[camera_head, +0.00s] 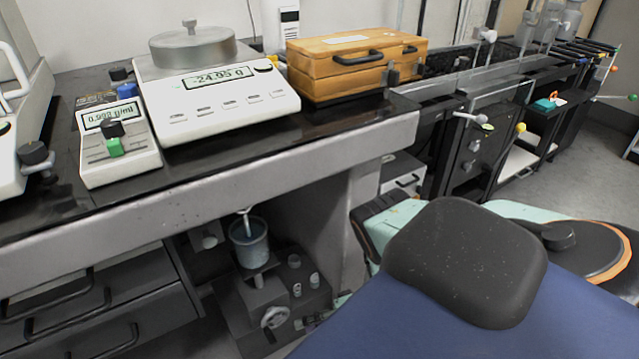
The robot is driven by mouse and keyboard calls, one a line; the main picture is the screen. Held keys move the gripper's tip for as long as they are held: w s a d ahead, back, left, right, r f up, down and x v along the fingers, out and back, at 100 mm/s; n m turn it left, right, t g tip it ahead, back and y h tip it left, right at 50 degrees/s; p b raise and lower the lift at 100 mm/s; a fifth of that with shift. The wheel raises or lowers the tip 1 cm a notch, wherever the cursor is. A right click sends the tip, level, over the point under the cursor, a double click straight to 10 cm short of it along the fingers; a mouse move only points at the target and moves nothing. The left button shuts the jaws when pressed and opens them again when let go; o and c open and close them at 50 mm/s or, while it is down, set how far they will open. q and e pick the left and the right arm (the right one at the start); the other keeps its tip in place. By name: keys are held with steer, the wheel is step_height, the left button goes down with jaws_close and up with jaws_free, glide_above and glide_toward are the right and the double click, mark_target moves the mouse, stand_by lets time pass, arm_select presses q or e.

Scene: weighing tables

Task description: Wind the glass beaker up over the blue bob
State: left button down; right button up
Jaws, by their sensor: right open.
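The glass beaker (249,250) stands upright on a small lift (264,290) under the table, with bluish contents. A pale hook (245,212) hangs down into its mouth. A bluish shape, seemingly the blue bob (247,230), shows at the beaker's upper part; how deep it sits I cannot tell. The lift's round handwheel (275,318) faces me, below the beaker. My right gripper (304,322) shows only in small part, open, just right of the handwheel; my own blue and dark arm parts hide most of it. My left gripper is not in view.
On the table (230,170), a balance (215,95) reads about -24.95 g, beside a small density display (110,118) and a wooden box (350,65). The grey table edge overhangs the lift. Drawers (90,300) stand at left. A long bench (500,70) runs off at right.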

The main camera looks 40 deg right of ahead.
steer(key=shift+v, duration=1.4)
